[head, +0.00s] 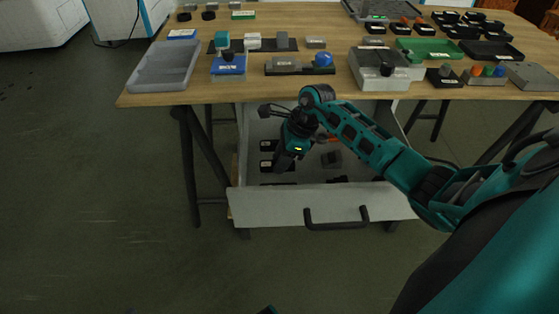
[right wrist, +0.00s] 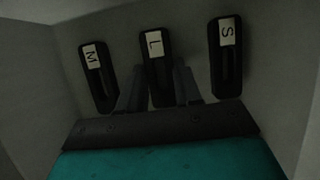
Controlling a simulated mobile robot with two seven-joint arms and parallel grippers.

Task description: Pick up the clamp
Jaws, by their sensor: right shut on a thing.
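Three black clamps with white letter labels lie in a row in the open drawer. In the right wrist view they are the M clamp (right wrist: 97,78), the L clamp (right wrist: 155,52) and the S clamp (right wrist: 227,60). My right gripper (head: 284,164) reaches down into the drawer in the head view. In the right wrist view its fingers (right wrist: 160,86) stand on both sides of the near end of the L clamp and are shut on it. The M and S clamps lie outside the fingers. My left gripper is not visible.
The grey drawer (head: 350,200) hangs pulled out under the wooden table (head: 225,97), with its front wall and handle nearest me. Other dark items (head: 331,159) lie at its right. The tabletop holds a grey tray (head: 165,66) and many small parts. Floor at left is clear.

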